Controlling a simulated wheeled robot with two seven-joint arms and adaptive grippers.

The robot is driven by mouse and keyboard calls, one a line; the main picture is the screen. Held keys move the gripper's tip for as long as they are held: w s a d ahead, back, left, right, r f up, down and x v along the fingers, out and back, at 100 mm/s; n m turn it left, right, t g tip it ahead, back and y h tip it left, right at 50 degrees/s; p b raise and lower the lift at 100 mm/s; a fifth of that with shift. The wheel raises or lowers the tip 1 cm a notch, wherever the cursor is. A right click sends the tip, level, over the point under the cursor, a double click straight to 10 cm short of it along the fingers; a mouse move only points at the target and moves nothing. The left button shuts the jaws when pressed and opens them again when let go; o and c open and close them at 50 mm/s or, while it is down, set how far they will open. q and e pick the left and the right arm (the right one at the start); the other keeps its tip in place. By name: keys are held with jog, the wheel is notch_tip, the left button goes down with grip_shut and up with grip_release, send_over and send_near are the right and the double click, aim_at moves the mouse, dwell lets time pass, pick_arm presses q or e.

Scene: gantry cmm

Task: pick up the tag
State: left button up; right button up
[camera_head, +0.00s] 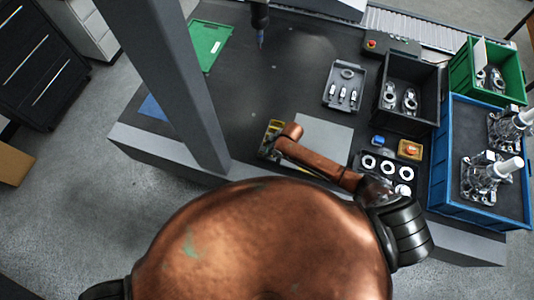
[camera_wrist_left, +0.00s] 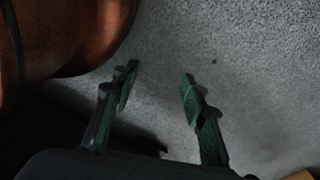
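I cannot tell for sure which thing is the tag. A small orange piece (camera_head: 410,149) lies on the table at the right in the head view, with a small blue piece (camera_head: 378,140) left of it. My right arm reaches over the table's front part. My right gripper (camera_head: 271,147) is at its end, mostly hidden by the arm, beside a yellow item (camera_head: 275,126); its fingers cannot be made out. In the left wrist view my left gripper (camera_wrist_left: 160,74) is open and empty above the grey floor, beside my copper body.
A grey column (camera_head: 180,80) rises at the table's left. A green board (camera_head: 208,44) lies behind it. A black bin (camera_head: 408,92), a blue bin (camera_head: 481,211) and a green bin (camera_head: 487,72) with metal parts stand right. A grey tray (camera_head: 345,86) and probe (camera_head: 260,20) are farther back.

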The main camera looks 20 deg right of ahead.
jog(key=shift+s+d, duration=0.15)
jog(key=shift+s, duration=0.05)
jog(key=shift+o, duration=0.4)
jog(key=shift+d, duration=0.1)
jog(key=c, duration=0.4)
jog(key=shift+w, duration=0.1)
jog(key=shift+r, duration=0.2)
grip_shut()
jog(key=shift+r, duration=0.3)
notch_tip(320, 180, up, 2)
jog(key=shift+w+r, duration=0.1)
jog(key=shift+r, duration=0.05)
pick_arm(q)
notch_tip(320, 180, up, 6)
jog(key=s+p, duration=0.1)
jog(key=p, duration=0.5)
pick_arm(e)
jog(key=s+a+r, duration=0.1)
jog(key=s+r, duration=1.3)
jog(key=shift+r, duration=0.2)
